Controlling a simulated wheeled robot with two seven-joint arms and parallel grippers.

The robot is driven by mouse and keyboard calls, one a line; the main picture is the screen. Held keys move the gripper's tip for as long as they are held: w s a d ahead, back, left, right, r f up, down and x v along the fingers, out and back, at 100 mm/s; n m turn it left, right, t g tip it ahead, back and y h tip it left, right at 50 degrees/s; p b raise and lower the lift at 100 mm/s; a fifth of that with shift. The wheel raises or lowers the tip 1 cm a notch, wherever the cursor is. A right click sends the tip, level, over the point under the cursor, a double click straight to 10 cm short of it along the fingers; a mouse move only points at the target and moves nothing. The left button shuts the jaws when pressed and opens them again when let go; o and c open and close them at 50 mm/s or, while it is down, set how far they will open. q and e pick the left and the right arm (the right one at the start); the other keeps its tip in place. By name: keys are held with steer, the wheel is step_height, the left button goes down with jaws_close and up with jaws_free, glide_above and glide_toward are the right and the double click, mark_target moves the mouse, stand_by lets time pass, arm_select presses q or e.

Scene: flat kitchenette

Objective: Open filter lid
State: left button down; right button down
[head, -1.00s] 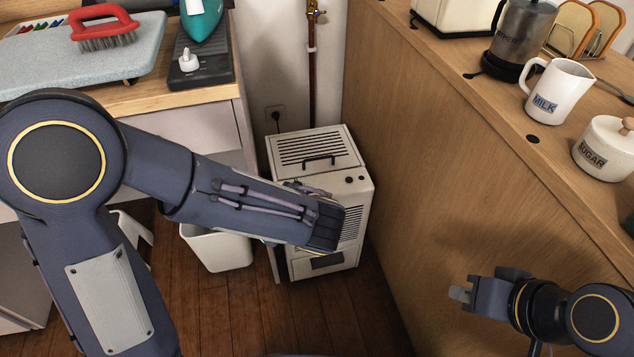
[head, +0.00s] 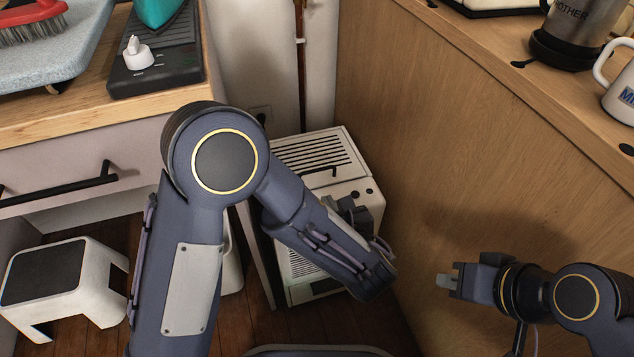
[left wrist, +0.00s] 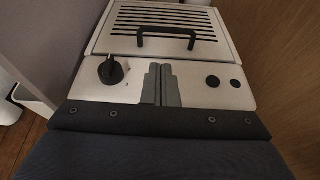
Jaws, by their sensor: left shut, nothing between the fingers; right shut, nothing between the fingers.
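The filter lid (head: 290,158) is the pale slotted panel on top of a white box-shaped appliance (head: 366,196). It lies flat and closed, with a black bar handle (head: 320,171). In the left wrist view the lid (left wrist: 123,44) and its handle (left wrist: 166,37) are straight ahead of my left gripper (left wrist: 161,67). That gripper is shut and empty, over the front strip of the top, between a black knob (left wrist: 115,69) and two dark buttons; the handle is apart from its tips. My right gripper (head: 441,281) is shut and empty, before the wooden panel.
A wooden counter side (head: 430,130) rises close on the appliance's right. A drawer cabinet (head: 60,185) and a white step stool (head: 75,280) stand on the left. My left forearm covers part of the appliance's front.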

mark_target(317, 191)
arm_select(q)
steer(key=b+x, duration=0.2)
steer(key=x, duration=0.6)
steer(key=shift+a+f, duration=0.15)
steer(key=shift+w+a+f, duration=0.1)
steer(key=shift+w+a, duration=0.1)
steer(key=shift+w, duration=0.4)
